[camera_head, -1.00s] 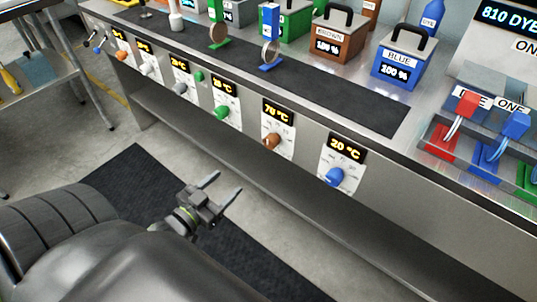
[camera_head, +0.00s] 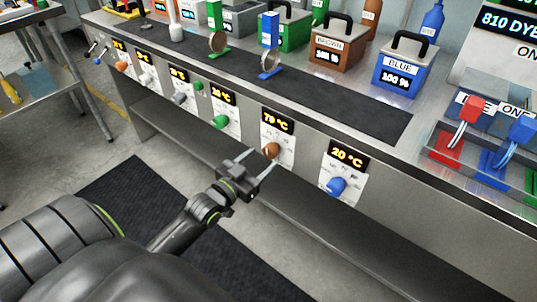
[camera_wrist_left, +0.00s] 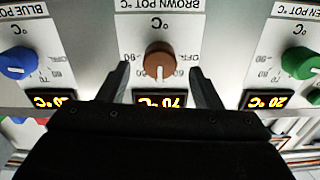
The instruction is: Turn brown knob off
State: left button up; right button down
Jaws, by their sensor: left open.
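The brown knob (camera_head: 271,150) is on the bench's front panel, under a display (camera_head: 277,120) that reads 70 °C. In the left wrist view the brown knob (camera_wrist_left: 160,61) appears upside down below the label "BROWN POT °C", its white mark pointing toward the display (camera_wrist_left: 160,100). My left gripper (camera_head: 255,168) is open and empty just in front of the knob. In the left wrist view its two fingers (camera_wrist_left: 160,80) stand on either side of the knob's column, apart from it. My right gripper is not in view.
A blue knob (camera_head: 336,186) and a green knob (camera_head: 221,121) flank the brown one, each under its own display. A brown pot (camera_head: 336,46) and a blue pot (camera_head: 397,70) stand on the bench top. A shelf (camera_head: 300,205) runs below the panel.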

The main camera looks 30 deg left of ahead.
aim_at(267, 154)
pick_arm(q)
jog(key=shift+w+d, duration=0.2)
jog(key=shift+w, duration=2.05)
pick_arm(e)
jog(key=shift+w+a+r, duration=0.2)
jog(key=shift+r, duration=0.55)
pick_arm(q)
jog(key=c, duration=1)
